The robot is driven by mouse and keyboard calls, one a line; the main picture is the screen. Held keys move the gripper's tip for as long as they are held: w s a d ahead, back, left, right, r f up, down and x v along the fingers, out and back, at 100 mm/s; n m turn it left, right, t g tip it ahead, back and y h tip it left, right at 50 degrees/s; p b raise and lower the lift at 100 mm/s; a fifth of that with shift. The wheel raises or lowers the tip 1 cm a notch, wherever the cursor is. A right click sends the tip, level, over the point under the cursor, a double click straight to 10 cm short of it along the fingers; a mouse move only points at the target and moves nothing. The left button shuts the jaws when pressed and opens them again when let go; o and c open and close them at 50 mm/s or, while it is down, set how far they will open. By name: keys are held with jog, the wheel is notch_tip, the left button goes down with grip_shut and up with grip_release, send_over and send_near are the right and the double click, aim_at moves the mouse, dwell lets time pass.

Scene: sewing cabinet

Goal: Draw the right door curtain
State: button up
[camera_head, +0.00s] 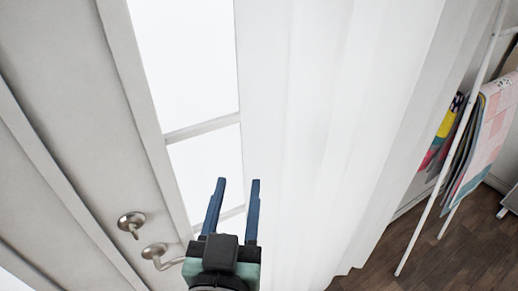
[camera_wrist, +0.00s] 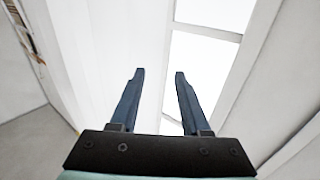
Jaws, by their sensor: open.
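The white right door curtain (camera_head: 325,130) hangs in soft folds over the right part of the glazed door in the head view. Its left edge runs down beside the bare glass (camera_head: 188,60). My gripper (camera_head: 236,182) is open, with two blue fingers pointing up the picture near that edge. In the wrist view my gripper (camera_wrist: 159,73) also shows open, with nothing between the fingers. There the curtain (camera_wrist: 100,55) fills the left and middle, and the glass (camera_wrist: 200,70) is to the right. I cannot tell whether a finger touches the cloth.
Metal door handles (camera_head: 155,252) stick out left of my gripper. A white rack (camera_head: 440,180) with colourful folded fabrics (camera_head: 490,125) stands at the right. Dark wooden floor (camera_head: 440,260) shows at the lower right.

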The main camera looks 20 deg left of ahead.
aim_at(244, 143)
jog(key=p+x, duration=0.1)
jog(key=x, duration=0.3)
jog(key=p+x, duration=0.2)
jog(key=x, duration=0.2)
jog(key=f+p+x, duration=0.1)
jog(key=x, duration=0.4)
jog(key=shift+s+a, duration=0.1)
jog(key=shift+a, duration=0.05)
grip_shut()
jog(key=shift+f, duration=0.1)
dwell(1.0)
